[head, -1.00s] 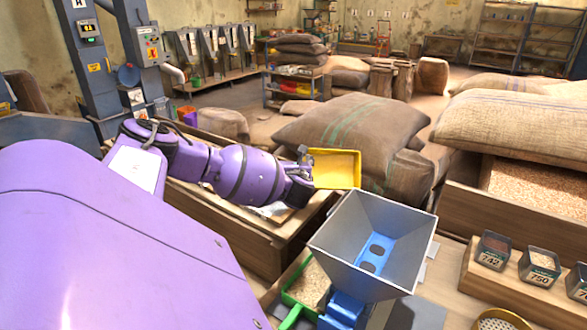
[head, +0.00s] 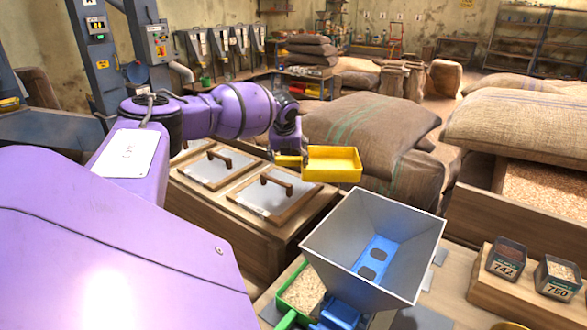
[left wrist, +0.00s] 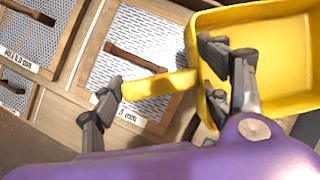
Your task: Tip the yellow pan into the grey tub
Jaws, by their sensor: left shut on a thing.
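The yellow pan (head: 333,163) is a shallow rectangular pan, and its visible inside looks empty. My left gripper (head: 291,150) is shut on the pan's handle at its left side and holds the pan up near the sacks. In the left wrist view, the handle lies between the fingers (left wrist: 160,84) and the pan (left wrist: 275,45) fills the upper right. The grey tub (head: 330,235) is a wide, square, tapering container with a blue bottom with two dark openings. It stands in front of the pan and to its right in the head view, apart from it. My right gripper is not in view.
A wooden bin with handled lids (head: 262,195) lies below my left arm. Large sacks (head: 370,130) sit close behind the pan. A green-rimmed box of grain (head: 303,290) stands left of the tub. Labelled sample jars (head: 506,258) stand on a wooden block at right.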

